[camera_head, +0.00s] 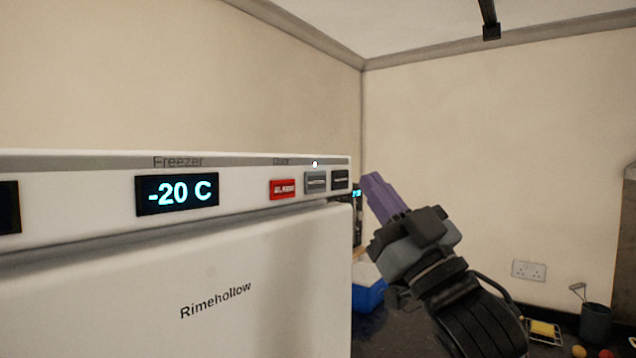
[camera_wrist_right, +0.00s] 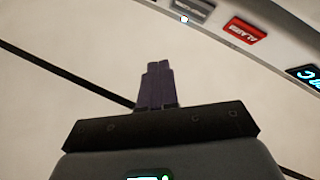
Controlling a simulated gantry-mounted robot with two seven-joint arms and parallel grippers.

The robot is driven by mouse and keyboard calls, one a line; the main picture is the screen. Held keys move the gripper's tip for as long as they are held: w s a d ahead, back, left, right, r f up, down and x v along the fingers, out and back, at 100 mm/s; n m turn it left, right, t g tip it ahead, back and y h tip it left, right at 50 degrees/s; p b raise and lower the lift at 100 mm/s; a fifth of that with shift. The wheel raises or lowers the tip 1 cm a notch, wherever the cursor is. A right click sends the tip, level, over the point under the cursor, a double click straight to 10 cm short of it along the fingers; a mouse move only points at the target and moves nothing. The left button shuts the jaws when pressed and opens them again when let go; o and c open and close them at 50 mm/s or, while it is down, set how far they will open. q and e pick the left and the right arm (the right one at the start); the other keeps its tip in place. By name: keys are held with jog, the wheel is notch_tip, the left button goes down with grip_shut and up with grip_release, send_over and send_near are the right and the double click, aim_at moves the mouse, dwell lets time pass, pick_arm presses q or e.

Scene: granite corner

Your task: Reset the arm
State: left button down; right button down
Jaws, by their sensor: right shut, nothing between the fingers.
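My right gripper (camera_head: 377,188) has purple fingers and sits just right of the white freezer (camera_head: 265,260), beside the right end of its control panel. Its fingers are shut together and hold nothing. In the right wrist view the shut purple fingers (camera_wrist_right: 155,72) point up the picture, with the panel's red alarm button (camera_wrist_right: 245,31) beyond them at upper right. The freezer display (camera_head: 177,194) reads -20 C. The head view also shows the red button (camera_head: 282,188), a grey button (camera_head: 316,182) and a dark button (camera_head: 340,179). My left gripper is not in view.
A blue container (camera_head: 368,296) stands on the dark worktop behind my right arm. At lower right are a grey pot (camera_head: 595,322), a yellow sponge-like item (camera_head: 543,330) and small round items. A socket (camera_head: 529,270) is on the wall. The space above the freezer is clear.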

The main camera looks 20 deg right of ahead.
jog(key=shift+f+h, duration=0.1)
jog(key=shift+h, duration=0.2)
jog(key=w+f+m+g+h+p, duration=0.2)
jog(key=f+h, duration=0.1)
jog(key=f, duration=0.9)
jog(key=w+f+m+g+h+p, duration=0.1)
jog(key=w+f+m+g+h, duration=0.15)
jog(key=f, duration=0.85)
jog(key=s+d+f+g+h+p, duration=0.1)
jog(key=s+f+g, duration=0.2)
jog(key=f, duration=0.6)
jog(key=s+f+g+h+p, duration=0.1)
jog(key=s+f+g+p, duration=0.15)
jog(key=f, duration=0.65)
jog(key=s+f+g+p, duration=0.1)
jog(key=s+f+g, duration=0.4)
jog(key=s+f, duration=0.5)
jog(key=s+d+f+m+g+h+p, duration=0.1)
jog(key=s+f+g, duration=0.5)
jog(key=s, duration=1.2)
notch_tip(320, 180, down, 4)
jog(key=shift+s+d+f+p, duration=0.2)
jog(key=shift+s+d+p, duration=0.15)
jog(key=shift+p, duration=0.25)
jog(key=shift+m, duration=0.25)
